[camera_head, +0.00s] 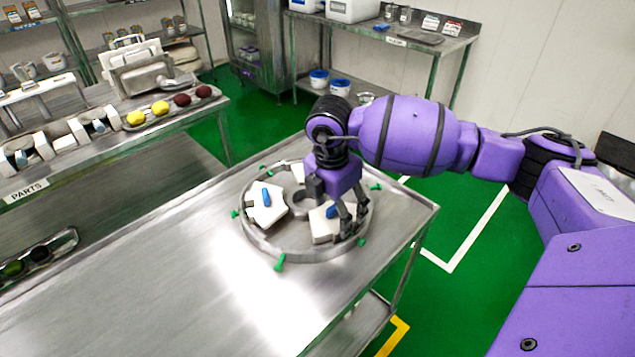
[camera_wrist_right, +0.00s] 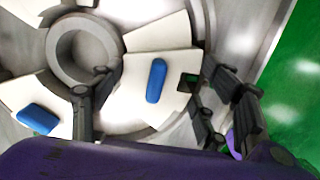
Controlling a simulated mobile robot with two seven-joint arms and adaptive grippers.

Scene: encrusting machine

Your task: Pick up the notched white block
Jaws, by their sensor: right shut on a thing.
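A white block (camera_head: 322,228) with a blue grip (camera_wrist_right: 156,80) sits in the round metal ring (camera_head: 262,243) on the steel table. In the right wrist view this block (camera_wrist_right: 138,92) shows a small dark notch at its right edge. My right gripper (camera_head: 336,208) reaches down over it, with fingers on both sides; it is shut on this block. In the right wrist view the gripper (camera_wrist_right: 150,100) has one finger left of the block and one right. I cannot tell if the block is lifted. My left gripper is not in view.
A second white block (camera_head: 266,212) with a blue grip lies in the ring to the left. Another white piece (camera_wrist_right: 160,31) and a round hub (camera_wrist_right: 55,55) are close by. Green knobs (camera_head: 280,262) stick out around the ring.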

